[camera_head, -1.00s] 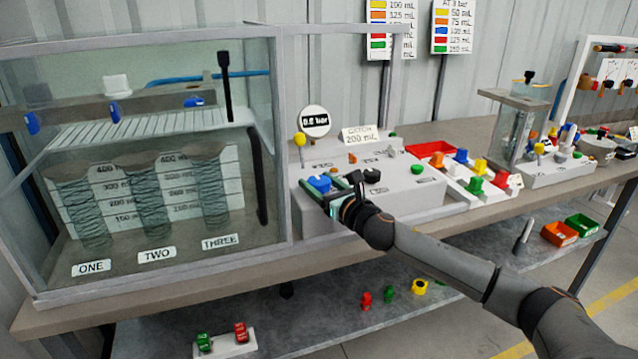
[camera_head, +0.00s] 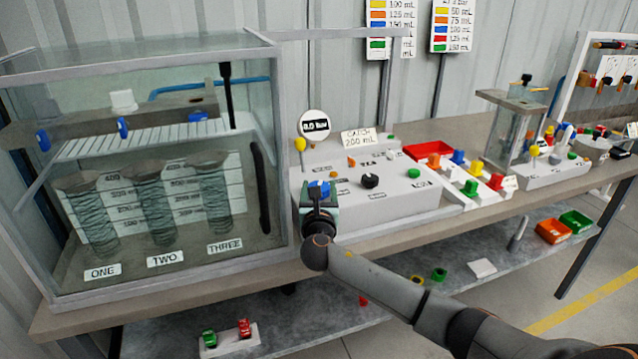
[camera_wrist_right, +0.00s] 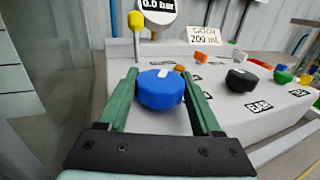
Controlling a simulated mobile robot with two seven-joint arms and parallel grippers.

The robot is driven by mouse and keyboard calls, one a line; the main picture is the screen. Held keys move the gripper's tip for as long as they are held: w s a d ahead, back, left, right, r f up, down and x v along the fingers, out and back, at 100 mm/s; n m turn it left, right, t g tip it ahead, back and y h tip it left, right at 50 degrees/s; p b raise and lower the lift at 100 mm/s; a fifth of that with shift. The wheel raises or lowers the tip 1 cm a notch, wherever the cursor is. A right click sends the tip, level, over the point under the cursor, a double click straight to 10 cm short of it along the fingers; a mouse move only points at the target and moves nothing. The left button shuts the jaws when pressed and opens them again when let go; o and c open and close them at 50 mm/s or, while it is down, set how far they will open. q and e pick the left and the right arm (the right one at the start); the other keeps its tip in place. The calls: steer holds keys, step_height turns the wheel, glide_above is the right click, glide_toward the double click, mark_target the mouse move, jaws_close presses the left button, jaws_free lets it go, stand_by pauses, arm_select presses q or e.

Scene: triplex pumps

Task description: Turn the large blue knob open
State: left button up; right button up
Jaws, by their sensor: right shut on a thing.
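The large blue knob (camera_wrist_right: 161,90) sits on the left part of the grey control box, with a white mark on its top. It also shows in the head view (camera_head: 319,189), partly covered by my gripper. My right gripper (camera_head: 319,198) has its green fingers on both sides of the knob. In the wrist view my right gripper (camera_wrist_right: 160,92) is shut on the knob, one finger at its left side and one at its right. My left gripper is not in view.
The grey box (camera_head: 415,195) also carries a black knob (camera_head: 370,181), a yellow-topped lever (camera_head: 300,145) and a round gauge (camera_head: 314,125) reading about 0.0 bar. A glass tank (camera_head: 280,150) stands close on the left. Coloured valves stand to the right.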

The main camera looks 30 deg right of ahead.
steer(key=shift+m+g+h, duration=0.5)
steer(key=shift+m+h, duration=0.1)
steer(key=shift+h, duration=0.2)
steer(key=o, duration=1)
steer(key=shift+c, duration=0.2)
steer(key=o, duration=0.4)
steer(key=shift+s, duration=0.1)
